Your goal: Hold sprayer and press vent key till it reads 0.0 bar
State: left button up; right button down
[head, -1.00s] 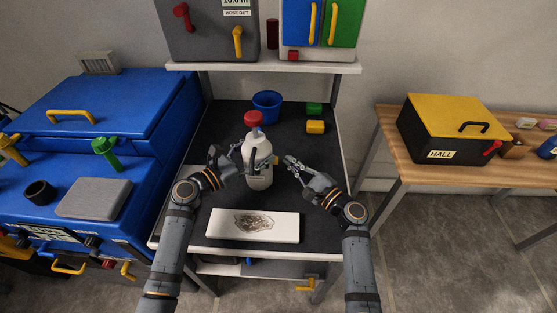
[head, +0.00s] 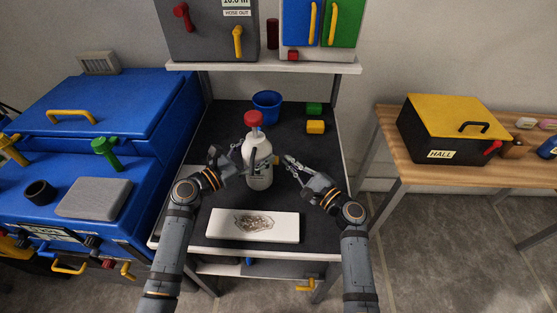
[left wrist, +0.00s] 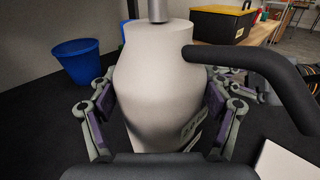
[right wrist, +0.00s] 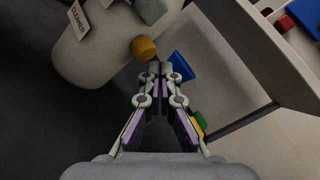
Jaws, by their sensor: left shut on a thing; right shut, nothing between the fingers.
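The sprayer (head: 258,172) is a white bottle with a red top (head: 253,118), standing upright on the dark bench top. My left gripper (head: 244,162) is shut around its body from the left, with a finger on each side in the left wrist view (left wrist: 160,110).
A blue cup (head: 267,106), a green block (head: 314,108) and a yellow block (head: 315,127) stand behind. A white plate (head: 225,228) with a brown patch lies at the front. A shelf (head: 265,67) with boxes overhangs the back.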

jog(key=shift+a, duration=0.25)
jog(key=shift+a+r, duration=0.1)
jog(key=shift+a, duration=0.7)
dwell(0.9)
jog(key=shift+d+r, duration=0.1)
dwell(1.9)
jog(key=shift+d+r, duration=0.45)
jog(key=shift+r, duration=0.05)
jog(key=shift+w, duration=0.1)
jog(key=shift+d, duration=0.1)
jog(key=shift+d, duration=2.5)
jog(key=shift+f, duration=0.1)
pick_arm(q)
jog(key=o, duration=1.6)
